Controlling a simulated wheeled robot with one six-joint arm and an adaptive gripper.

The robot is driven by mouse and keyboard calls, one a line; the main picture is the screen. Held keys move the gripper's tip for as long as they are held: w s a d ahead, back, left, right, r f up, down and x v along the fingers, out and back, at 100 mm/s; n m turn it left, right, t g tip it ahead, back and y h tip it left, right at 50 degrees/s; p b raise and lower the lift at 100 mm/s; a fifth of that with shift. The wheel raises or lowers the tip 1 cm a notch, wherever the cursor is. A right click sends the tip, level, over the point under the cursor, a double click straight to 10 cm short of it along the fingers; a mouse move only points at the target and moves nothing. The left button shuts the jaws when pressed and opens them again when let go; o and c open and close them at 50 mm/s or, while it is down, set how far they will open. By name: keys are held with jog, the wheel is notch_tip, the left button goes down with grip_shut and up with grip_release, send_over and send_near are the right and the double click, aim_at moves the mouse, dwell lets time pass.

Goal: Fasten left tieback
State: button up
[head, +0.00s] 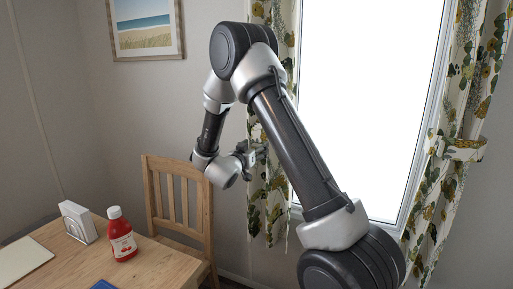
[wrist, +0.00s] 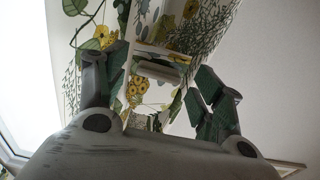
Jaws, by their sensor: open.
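The left curtain (head: 272,205), floral on a pale ground, hangs at the window's left side and is partly hidden behind my arm. My gripper (head: 258,152) is at this curtain, about halfway down. In the wrist view my gripper (wrist: 158,78) is open, with one finger on each side of a pale band-like piece (wrist: 162,56), which looks like part of the left tieback. The floral curtain cloth (wrist: 150,95) shows behind and below that piece. I cannot tell whether the fingers touch it, or whether the tieback's ends are joined.
The right curtain (head: 472,75) is gathered by its floral tieback (head: 458,148). The bright window (head: 370,90) lies between the curtains. A wooden chair (head: 178,170) stands left of my gripper, by a table (head: 160,268) with a red bottle (head: 121,238) and a white holder (head: 78,222).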

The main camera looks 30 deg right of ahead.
jog(key=shift+x, duration=1.2)
jog(key=shift+c, duration=0.4)
jog(key=c, duration=1.3)
jog(key=shift+d, duration=0.1)
